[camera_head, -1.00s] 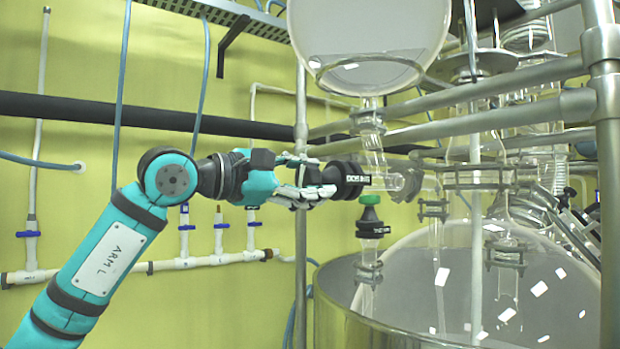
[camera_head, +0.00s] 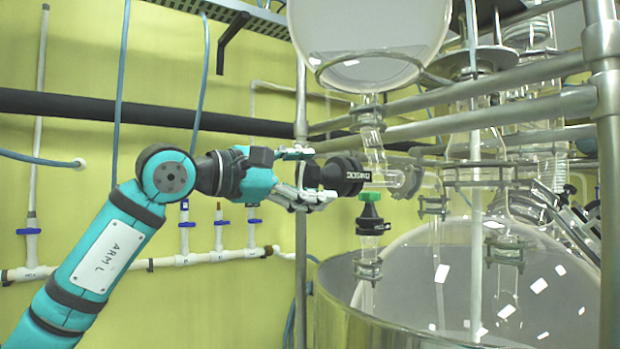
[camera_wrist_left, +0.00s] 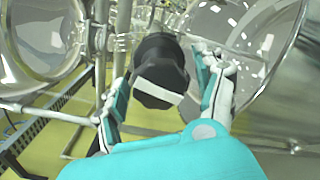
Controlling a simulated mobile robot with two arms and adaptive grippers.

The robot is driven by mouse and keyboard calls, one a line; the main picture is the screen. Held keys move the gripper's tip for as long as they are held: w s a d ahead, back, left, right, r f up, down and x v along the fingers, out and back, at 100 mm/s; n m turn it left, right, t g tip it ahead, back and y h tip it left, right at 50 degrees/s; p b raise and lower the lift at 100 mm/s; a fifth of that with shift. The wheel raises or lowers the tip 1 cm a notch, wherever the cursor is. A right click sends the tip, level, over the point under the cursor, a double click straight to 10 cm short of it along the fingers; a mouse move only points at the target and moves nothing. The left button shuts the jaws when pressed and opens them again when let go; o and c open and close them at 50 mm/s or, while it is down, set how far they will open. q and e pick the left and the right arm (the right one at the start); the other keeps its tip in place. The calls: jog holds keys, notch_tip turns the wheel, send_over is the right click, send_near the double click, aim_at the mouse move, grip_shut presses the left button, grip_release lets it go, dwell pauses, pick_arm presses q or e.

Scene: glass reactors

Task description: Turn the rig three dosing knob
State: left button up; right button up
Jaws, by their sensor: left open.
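The black dosing knob (camera_head: 342,175) sits on the side of the glass valve below the upper round flask, facing left. My left gripper (camera_head: 312,172) is open, its fingers spread above and below the knob's left end in the head view. In the left wrist view the knob (camera_wrist_left: 160,72) lies between the two spread fingers (camera_wrist_left: 165,92), with a gap on each side. A white mark shows on the knob's face. My right gripper is in neither view.
A smaller black cap with a green top (camera_head: 370,215) stands just below the valve. The large glass vessel in a metal bath (camera_head: 345,315) fills the lower right. Metal rails (camera_head: 480,122) and a vertical post (camera_head: 300,240) stand close by.

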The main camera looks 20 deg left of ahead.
pick_arm(q)
jog(key=v, duration=1.1)
jog(key=shift+s+a, duration=0.25)
jog(key=shift+a, duration=0.05)
jog(key=shift+f, duration=0.1)
